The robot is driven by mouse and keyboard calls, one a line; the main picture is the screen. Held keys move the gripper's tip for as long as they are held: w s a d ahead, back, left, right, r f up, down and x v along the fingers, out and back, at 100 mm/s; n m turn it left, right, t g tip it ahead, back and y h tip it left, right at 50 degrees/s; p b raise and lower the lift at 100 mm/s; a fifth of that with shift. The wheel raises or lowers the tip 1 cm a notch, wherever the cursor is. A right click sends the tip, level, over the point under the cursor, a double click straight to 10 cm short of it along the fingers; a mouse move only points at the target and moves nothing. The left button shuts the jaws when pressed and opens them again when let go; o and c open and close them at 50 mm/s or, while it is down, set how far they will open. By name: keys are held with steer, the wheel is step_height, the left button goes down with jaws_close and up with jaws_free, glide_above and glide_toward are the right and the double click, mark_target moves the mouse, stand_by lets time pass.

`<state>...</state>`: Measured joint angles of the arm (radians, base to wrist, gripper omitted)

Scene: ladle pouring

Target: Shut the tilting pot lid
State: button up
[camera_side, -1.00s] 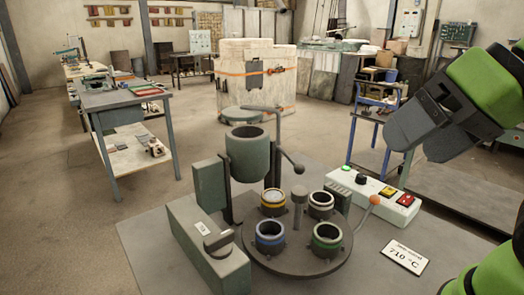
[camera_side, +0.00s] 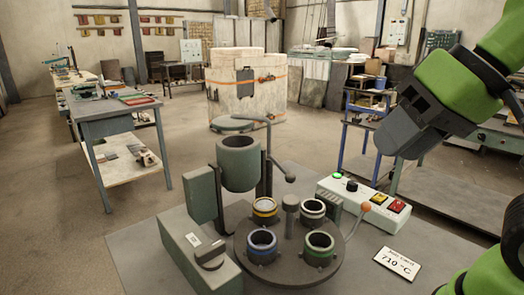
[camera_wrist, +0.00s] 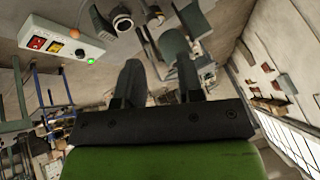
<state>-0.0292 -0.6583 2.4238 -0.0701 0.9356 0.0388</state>
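The tilting pot (camera_side: 238,170) is a grey-green cylinder beside a dark upright post in the side view. Its round mouth shows dark and uncovered. A flat grey-green disc, which looks like the lid (camera_side: 231,125), shows above and behind the mouth, near a bent rod (camera_side: 254,117) with a dark knob (camera_side: 290,178) at its lower end. I cannot tell how far the disc is from the rim. My gripper (camera_side: 398,142) is up at the right, well apart from pot and lid. In the wrist view its two fingers (camera_wrist: 158,78) stand apart with nothing clearly between them.
A turntable (camera_side: 290,272) carries several ring-topped moulds around a centre post. A grey box (camera_side: 190,235) stands at left. A control box (camera_side: 362,194) with buttons and a temperature card (camera_side: 397,264) lie at right. Open air separates my gripper from the pot.

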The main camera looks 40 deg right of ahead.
steer(key=shift+g+h, duration=0.6)
steer(key=shift+g, duration=0.2)
steer(key=w, duration=0.4)
steer(key=shift+w+r, duration=0.3)
jaws_close()
steer(key=w+a+f+g+h, duration=0.1)
steer(key=w+a+f+h, duration=0.2)
steer(key=w, duration=0.6)
steer(key=w+a+f+g+h, duration=0.1)
steer(key=w+f+h, duration=0.35)
steer(key=w, duration=0.45)
steer(key=shift+n+y, duration=0.3)
steer(key=shift+y, duration=0.15)
steer(key=x, duration=0.9)
steer(key=shift+s+f, duration=0.2)
steer(key=shift+f, duration=0.35)
steer(key=d, duration=0.3)
steer(key=shift+s+d+f, duration=0.3)
steer(key=shift+s+d, duration=0.1)
